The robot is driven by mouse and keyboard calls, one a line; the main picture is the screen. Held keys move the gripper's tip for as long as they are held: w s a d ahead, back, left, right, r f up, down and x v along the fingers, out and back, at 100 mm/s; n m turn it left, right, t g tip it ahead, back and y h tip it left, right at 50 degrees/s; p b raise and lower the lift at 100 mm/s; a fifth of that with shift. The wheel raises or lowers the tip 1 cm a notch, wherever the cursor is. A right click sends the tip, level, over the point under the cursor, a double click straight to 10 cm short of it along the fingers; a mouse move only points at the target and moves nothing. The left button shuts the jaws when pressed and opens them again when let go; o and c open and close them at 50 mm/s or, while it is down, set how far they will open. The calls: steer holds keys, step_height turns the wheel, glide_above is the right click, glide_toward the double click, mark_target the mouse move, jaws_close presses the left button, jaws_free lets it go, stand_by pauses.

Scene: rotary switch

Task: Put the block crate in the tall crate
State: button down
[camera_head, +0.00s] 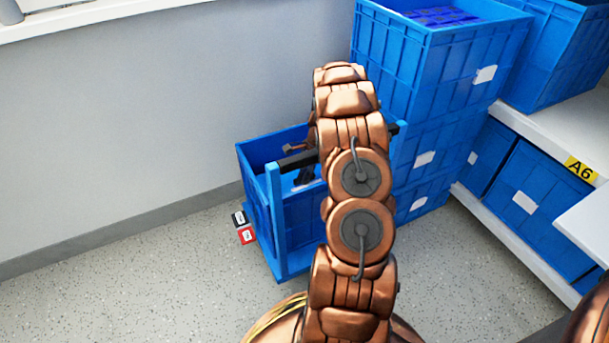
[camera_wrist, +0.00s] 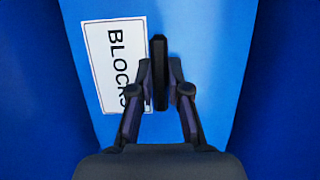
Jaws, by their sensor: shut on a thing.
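In the wrist view, my gripper (camera_wrist: 160,88) is shut on a dark upright bar, which stands in front of a blue face. That face bears a white label reading "BLOCKS", so I take it as the block crate (camera_wrist: 212,65). In the head view my copper arm reaches forward and hides most of my gripper. An open blue crate (camera_head: 258,153) stands low at the left of the arm, its inside partly hidden. I cannot tell whether it is the tall crate; no label on it is readable.
A blue post (camera_head: 276,220) and dark crossbar (camera_head: 297,161) stand before the open crate. Small black and red tags (camera_head: 246,235) are at its left. Stacked blue crates (camera_head: 430,75) rise on the right, beside shelving (camera_head: 575,130).

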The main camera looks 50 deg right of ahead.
steer(key=c, duration=1.1)
jaws_free()
steer(key=shift+c, duration=0.2)
steer(key=p+v, duration=0.4)
steer(key=v, duration=0.8)
steer(key=shift+r, duration=0.1)
